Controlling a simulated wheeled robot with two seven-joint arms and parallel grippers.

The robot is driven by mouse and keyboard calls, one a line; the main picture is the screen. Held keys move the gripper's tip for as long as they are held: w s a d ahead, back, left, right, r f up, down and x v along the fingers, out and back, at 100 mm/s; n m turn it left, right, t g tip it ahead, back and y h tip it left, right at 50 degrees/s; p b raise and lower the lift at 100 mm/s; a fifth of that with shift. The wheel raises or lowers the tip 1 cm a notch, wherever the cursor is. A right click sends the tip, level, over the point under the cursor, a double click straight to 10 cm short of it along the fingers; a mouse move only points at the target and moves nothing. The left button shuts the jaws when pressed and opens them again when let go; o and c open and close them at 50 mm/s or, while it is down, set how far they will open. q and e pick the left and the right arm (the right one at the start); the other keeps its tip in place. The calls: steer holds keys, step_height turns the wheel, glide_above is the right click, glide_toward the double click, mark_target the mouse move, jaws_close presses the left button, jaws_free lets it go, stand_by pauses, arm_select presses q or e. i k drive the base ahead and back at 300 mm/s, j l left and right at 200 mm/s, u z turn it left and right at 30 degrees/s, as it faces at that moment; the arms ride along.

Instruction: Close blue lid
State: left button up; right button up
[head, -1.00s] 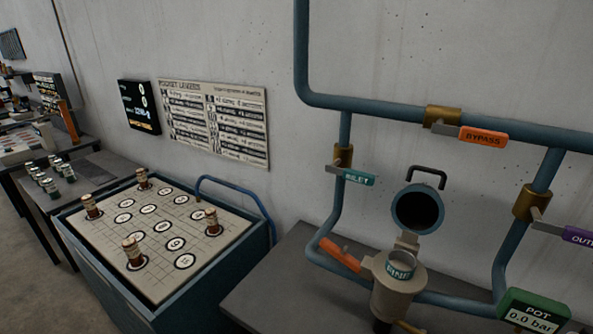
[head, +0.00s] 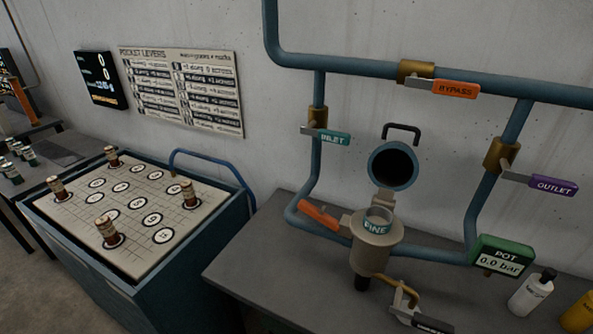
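The blue lid (head: 413,174) stands swung up and open behind the strainer pot (head: 374,251), its dark hollow inside facing me. A black handle (head: 402,129) sticks up from the top of the lid. The pot is beige, and a ring or basket labelled FINE (head: 377,225) sits in its mouth. Neither of my grippers shows in the head view.
Blue pipes carry an orange BYPASS lever (head: 456,90), a teal INLET lever (head: 334,138) and a purple OUTLET lever (head: 553,185). A green POT gauge (head: 502,256) reads 0.0 bar. A white bottle (head: 531,294) stands at right. The grey bench (head: 262,268) is clear left of the pot.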

mark_target(394, 166)
steer(key=l+z, duration=1.15)
